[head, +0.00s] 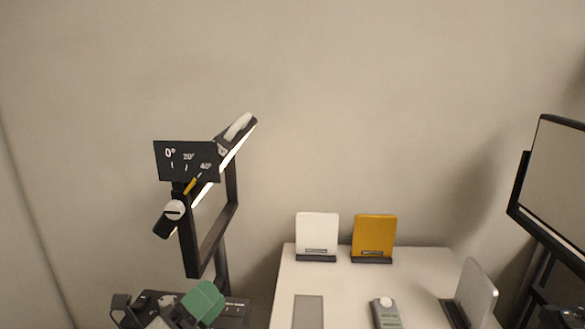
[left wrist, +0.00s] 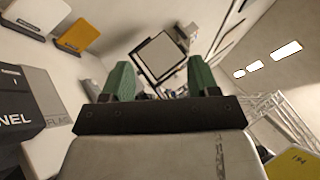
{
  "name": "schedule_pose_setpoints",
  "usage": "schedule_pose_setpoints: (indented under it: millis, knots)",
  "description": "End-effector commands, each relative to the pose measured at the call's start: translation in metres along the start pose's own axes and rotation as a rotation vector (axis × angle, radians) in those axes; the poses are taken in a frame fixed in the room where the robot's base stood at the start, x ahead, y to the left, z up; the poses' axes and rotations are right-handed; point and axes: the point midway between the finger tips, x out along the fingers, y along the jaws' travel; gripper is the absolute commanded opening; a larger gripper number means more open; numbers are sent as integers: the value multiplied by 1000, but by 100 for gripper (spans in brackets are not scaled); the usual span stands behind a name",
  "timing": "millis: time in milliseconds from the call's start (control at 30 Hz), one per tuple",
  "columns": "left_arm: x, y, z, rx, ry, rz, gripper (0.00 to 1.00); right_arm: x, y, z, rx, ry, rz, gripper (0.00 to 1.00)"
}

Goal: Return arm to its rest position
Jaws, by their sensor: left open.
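My left gripper (head: 203,301) is at the bottom edge of the head view, left of the white table, with a green finger showing. In the left wrist view its two green fingers (left wrist: 160,78) stand wide apart with nothing held between them. It is below the tilting light bar and apart from it. My right gripper is not in view.
A tilting light bar (head: 238,139) has a black angle plate (head: 180,152) with a yellow pointer near 40°. The white table (head: 350,290) carries a white panel (head: 317,233), a yellow panel (head: 374,236) and a grey handheld device (head: 386,314). A black-framed screen (head: 556,185) stands right.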

Motion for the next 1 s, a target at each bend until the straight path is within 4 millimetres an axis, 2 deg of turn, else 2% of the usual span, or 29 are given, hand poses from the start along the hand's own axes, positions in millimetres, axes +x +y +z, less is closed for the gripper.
schedule_pose_setpoints:
  millis: [33, 133, 233, 300, 433, 600, 767, 933, 1000]
  knots:
    - [-10, 10, 3, -141, -119, 56, 60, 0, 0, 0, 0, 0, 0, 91]
    - [-38, 36, 10, -423, -367, 189, 60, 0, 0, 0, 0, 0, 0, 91]
    - [-78, 66, 4, -696, -612, 341, 60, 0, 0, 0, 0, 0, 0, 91]
    - [-111, 86, -8, -878, -781, 457, 60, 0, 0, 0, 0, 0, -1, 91]
    - [-172, 109, -43, -1160, -1064, 669, 60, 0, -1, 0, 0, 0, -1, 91]
    - [-231, 114, -90, -1387, -1324, 893, 60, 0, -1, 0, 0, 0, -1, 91]
    - [-271, 105, -128, -1526, -1512, 1069, 60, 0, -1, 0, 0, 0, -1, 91]
    - [-306, 86, -165, -1630, -1687, 1252, 60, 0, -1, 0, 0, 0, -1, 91]
    - [-308, 110, -168, -1617, -1681, 1251, 60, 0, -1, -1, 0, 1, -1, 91]
